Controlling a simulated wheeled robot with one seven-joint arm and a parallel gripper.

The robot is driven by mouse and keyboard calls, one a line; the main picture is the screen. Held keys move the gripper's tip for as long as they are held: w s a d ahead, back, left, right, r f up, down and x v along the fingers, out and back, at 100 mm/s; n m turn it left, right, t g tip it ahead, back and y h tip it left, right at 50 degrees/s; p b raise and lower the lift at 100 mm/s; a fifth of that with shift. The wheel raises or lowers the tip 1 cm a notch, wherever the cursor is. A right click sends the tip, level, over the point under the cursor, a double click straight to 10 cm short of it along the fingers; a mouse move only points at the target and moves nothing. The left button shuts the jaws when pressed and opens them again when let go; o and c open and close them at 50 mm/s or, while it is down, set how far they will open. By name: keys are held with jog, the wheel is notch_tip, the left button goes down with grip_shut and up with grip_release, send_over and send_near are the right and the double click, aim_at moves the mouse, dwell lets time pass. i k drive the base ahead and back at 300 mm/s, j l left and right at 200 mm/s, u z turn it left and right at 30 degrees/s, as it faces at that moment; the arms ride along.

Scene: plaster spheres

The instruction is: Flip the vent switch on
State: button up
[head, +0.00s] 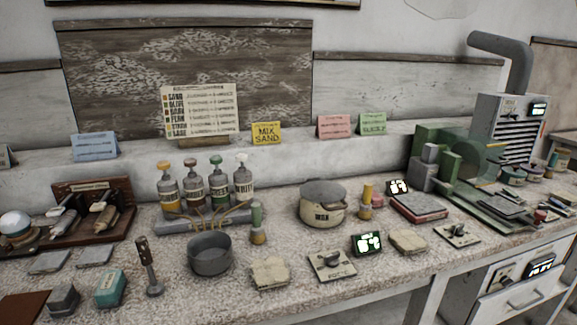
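A grey metal unit (510,128) with louvred slats and a thick duct pipe (519,65) stands at the back right of the bench; it looks like the vent. A small dark control (509,107) sits on its upper front face, left of a small lit display (538,109). The control is too small to tell which way it is set, and the display's text is unreadable. My gripper is not in this view.
The stone bench (205,292) is crowded. Similar control plates lie at the front middle (332,264) and right (457,235). A green machine (450,160) stands left of the grey unit. A lidded pot (323,204) and a dark pot (210,253) stand mid-bench.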

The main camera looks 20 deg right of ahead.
aim_at(557, 202)
jog(key=l, duration=3.75)
jog(key=i+l, duration=0.15)
jog(key=l, duration=1.7)
jog(key=i+l, duration=0.15)
jog(key=l, duration=0.75)
jog(key=u, duration=0.6)
